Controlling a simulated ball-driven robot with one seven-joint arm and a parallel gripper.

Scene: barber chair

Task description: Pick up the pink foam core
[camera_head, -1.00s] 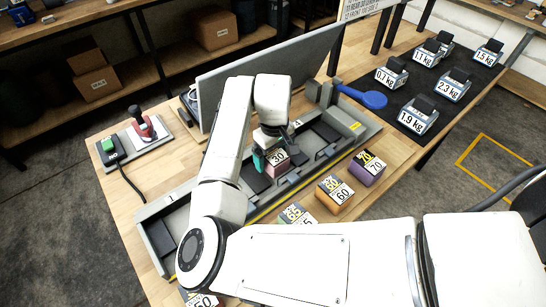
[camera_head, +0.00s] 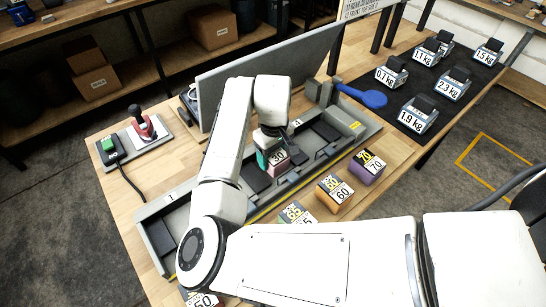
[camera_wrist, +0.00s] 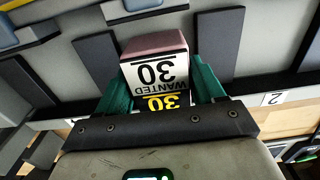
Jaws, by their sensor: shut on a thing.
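The pink foam core (camera_head: 277,169) is a small block labelled "30". It sits in a grey tray (camera_head: 160,257) on the wooden bench. My gripper (camera_head: 272,158) is over it, with teal fingers. In the wrist view the foam core (camera_wrist: 155,46) has a dull pink top and a white "WANTED 30" label, upside down. It stands between the two teal fingers of my gripper (camera_wrist: 160,90), which are shut on its sides. Part of its lower label is hidden by the dark gripper bar.
An orange block (camera_head: 333,192) marked 60 and a purple block (camera_head: 367,168) marked 70 stand in front of the tray. A grey upright panel (camera_head: 275,80) rises behind it. A blue paddle (camera_head: 365,97) lies to the right, beyond it several labelled weights.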

